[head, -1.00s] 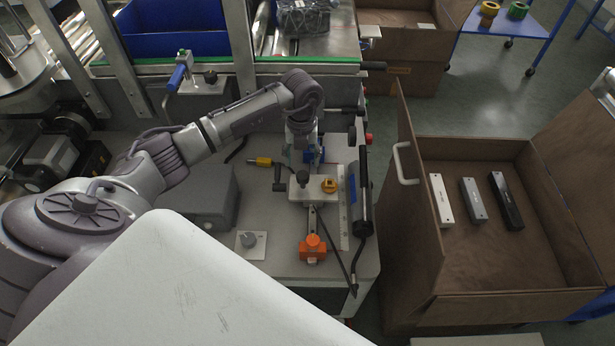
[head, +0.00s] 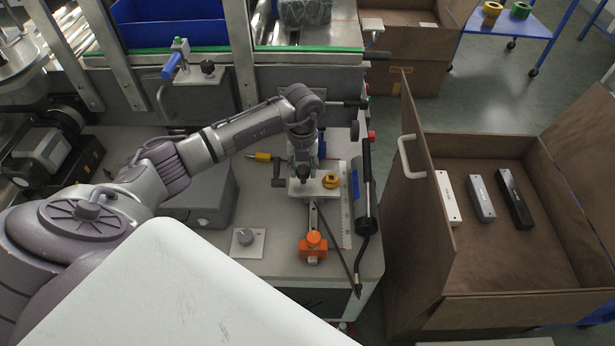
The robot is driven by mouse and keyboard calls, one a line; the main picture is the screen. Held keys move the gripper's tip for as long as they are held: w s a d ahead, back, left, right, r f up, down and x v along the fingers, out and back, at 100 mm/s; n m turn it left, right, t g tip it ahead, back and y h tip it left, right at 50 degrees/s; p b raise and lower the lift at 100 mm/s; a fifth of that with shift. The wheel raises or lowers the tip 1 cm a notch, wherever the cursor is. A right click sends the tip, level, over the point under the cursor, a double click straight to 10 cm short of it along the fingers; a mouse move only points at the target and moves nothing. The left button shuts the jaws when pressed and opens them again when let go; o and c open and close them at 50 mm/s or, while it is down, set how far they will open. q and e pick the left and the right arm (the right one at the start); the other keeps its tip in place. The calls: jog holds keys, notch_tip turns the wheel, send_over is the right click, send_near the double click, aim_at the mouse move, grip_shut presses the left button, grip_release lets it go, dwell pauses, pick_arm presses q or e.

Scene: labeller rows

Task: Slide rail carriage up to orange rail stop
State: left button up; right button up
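The rail carriage (head: 322,191) is a pale plate with a dark knob and a yellow round part on top, on a short metal rail (head: 313,217). The orange rail stop (head: 313,250) sits at the near end of the rail. A stretch of bare rail shows between carriage and stop. My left gripper (head: 303,170) points down at the carriage's knob and partly hides it. Its fingers are too small and dark to tell whether they grip the knob. My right gripper is not in view.
A white ruler strip (head: 345,215) and a black handled tool (head: 366,190) lie right of the rail. A brown open box (head: 490,265) with several bars stands at the right. A white panel covers the lower left.

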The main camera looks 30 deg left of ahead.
pick_arm(q)
grip_shut()
jog(key=shift+s+d+p, duration=0.25)
jog(key=shift+s+p, duration=0.15)
jog(key=shift+p, duration=0.05)
jog(key=s+d+p, duration=0.6)
jog(key=s, duration=0.4)
jog(key=shift+s+d+f, duration=0.15)
jog(key=shift+s, duration=0.1)
dwell(1.5)
jog(key=shift+o, duration=1.7)
grip_release()
jog(key=o, duration=0.3)
jog(key=shift+w, duration=0.1)
jog(key=shift+w, duration=0.1)
